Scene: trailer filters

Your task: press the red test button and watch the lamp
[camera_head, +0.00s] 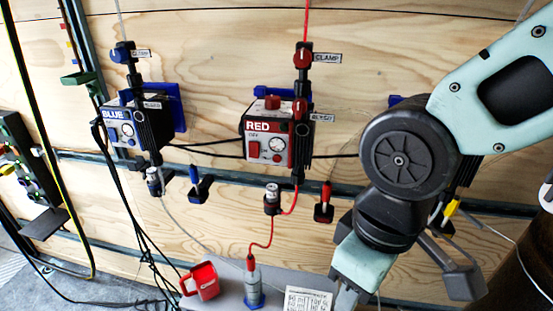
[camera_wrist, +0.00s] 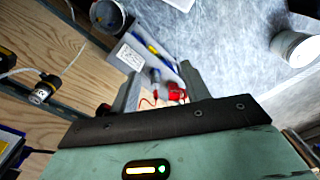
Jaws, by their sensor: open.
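The unit marked RED (camera_head: 264,140) hangs on the plywood wall, left of my arm. Its face has a round dial and several small controls. A red round cap (camera_head: 272,102) sits on its top. I cannot tell for sure which part is the test button or which is the lamp, or whether any lamp is lit. My gripper (camera_wrist: 160,76) is open, with nothing held between its two grey fingers in the wrist view. In the head view it hangs at the bottom, below and right of the RED unit and apart from it, its fingertips not clearly shown.
A BLUE unit (camera_head: 125,128) hangs to the left. A red cup (camera_head: 200,281) and a clear cylinder (camera_head: 253,286) with a red hose are at a grey shelf (camera_head: 228,291) below. Cables hang at left. A white bucket (camera_wrist: 296,47) stands on the floor.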

